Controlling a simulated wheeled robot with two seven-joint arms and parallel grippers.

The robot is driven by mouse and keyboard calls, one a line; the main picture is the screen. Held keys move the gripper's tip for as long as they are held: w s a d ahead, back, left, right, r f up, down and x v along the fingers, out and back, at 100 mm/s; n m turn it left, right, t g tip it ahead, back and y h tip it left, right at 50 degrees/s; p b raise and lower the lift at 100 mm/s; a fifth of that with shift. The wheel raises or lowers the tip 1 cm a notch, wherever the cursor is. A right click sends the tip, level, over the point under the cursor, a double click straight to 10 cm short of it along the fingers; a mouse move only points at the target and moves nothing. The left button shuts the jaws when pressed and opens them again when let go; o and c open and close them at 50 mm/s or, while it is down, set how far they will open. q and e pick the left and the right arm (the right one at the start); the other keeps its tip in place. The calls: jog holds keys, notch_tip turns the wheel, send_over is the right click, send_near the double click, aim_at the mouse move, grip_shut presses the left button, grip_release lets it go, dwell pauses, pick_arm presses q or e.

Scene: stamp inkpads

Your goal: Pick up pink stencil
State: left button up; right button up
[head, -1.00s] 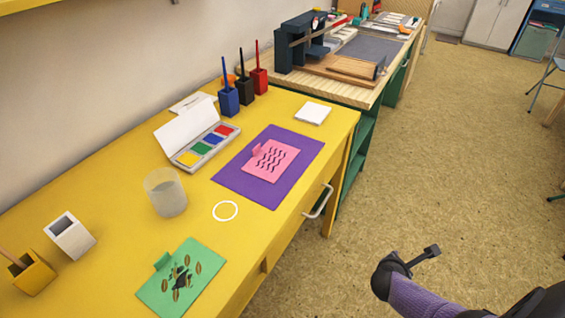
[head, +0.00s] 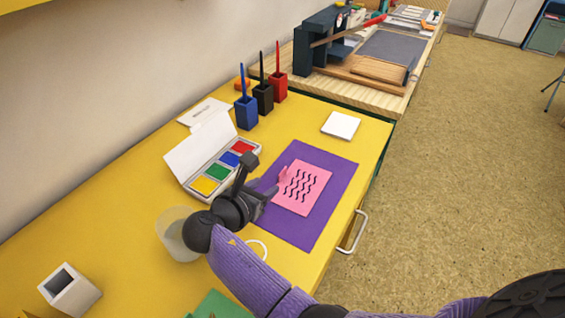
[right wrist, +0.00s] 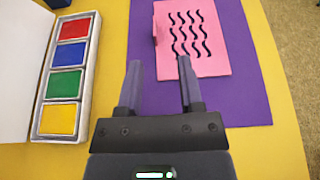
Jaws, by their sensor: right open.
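The pink stencil (head: 302,188) lies flat on a purple mat (head: 322,219). It has wavy black cut-outs and a small raised tab (head: 284,174) at its left edge. It also shows at the top of the right wrist view (right wrist: 193,38). My right gripper (head: 270,192) is over the mat's left part, just short of the stencil's tab side. In the right wrist view its two fingers (right wrist: 158,88) are apart with nothing between them, and the right finger's tip overlaps the stencil's near edge in the picture. My left gripper is not in view.
An open inkpad box (head: 212,172) stands left of my right gripper. A clear cup (head: 176,236) and a white ring (head: 258,248) are close to my right wrist. Brush holders (head: 263,98) stand behind. A green stencil (head: 215,306) is at the front.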

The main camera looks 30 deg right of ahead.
aim_at(281, 173)
jog(key=shift+w+a, duration=0.2)
jog(key=shift+w, duration=0.15)
jog(key=shift+w+d+f+b, duration=0.2)
jog(key=shift+d+f+b, duration=0.05)
jog(key=shift+f+b, duration=0.1)
jog(key=b+x, duration=0.2)
jog(key=x, duration=0.1)
jog(key=b+x, duration=0.2)
jog(key=x, duration=0.1)
jog(key=b+x, duration=0.2)
jog(key=x, duration=0.1)
jog(key=shift+s+a+f, duration=0.1)
jog(key=shift+a+f, duration=0.05)
jog(key=shift+f, duration=0.15)
jog(key=shift+r, duration=0.3)
jog(key=c, duration=0.4)
grip_shut()
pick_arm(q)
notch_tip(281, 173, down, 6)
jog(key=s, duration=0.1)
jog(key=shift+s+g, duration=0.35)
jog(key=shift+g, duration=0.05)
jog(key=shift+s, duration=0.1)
